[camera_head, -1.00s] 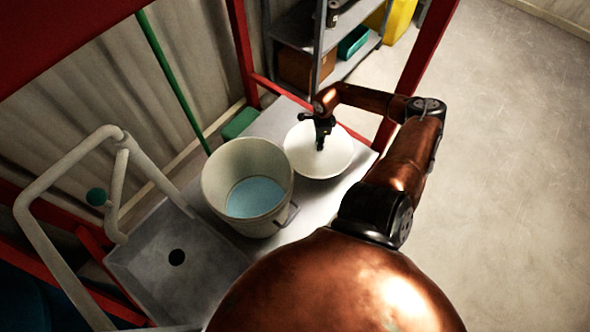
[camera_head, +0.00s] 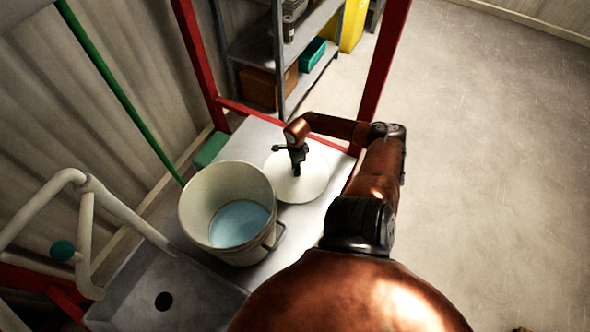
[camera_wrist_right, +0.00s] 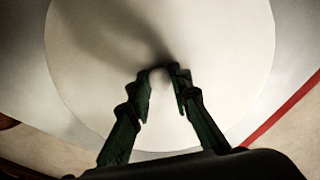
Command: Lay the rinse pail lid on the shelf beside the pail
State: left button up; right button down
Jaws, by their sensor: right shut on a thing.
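The rinse pail (camera_head: 202,219) stands upright and uncovered on the grey shelf (camera_head: 250,140), with blue liquid inside. The white round lid (camera_head: 312,184) is to the right of the pail, flat and level over the shelf. Whether it touches the shelf is hard to tell. My right gripper (camera_head: 297,170) points down at the lid's middle. In the right wrist view the gripper (camera_wrist_right: 163,80) is shut on the small knob (camera_wrist_right: 158,76) at the centre of the lid (camera_wrist_right: 220,60). My left gripper is not in view.
A sink basin (camera_head: 195,290) with a drain lies at the front left, with white pipes (camera_head: 120,212) beside it. Red frame posts (camera_head: 385,60) rise at the shelf's back corners. A green block (camera_head: 211,149) sits behind the pail. Open floor lies to the right.

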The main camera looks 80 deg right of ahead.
jog(key=shift+f, duration=0.1)
jog(key=c, duration=2.2)
grip_release()
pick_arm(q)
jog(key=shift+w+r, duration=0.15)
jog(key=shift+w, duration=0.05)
pick_arm(e)
jog(key=o, duration=0.4)
jog(key=shift+o, duration=0.2)
jog(key=shift+r, duration=0.4)
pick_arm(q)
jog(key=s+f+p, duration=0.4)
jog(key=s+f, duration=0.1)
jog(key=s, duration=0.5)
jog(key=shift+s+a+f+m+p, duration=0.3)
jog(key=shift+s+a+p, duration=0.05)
pick_arm(e)
notch_tip(320, 180, up, 11)
jog(key=shift+r, duration=0.2)
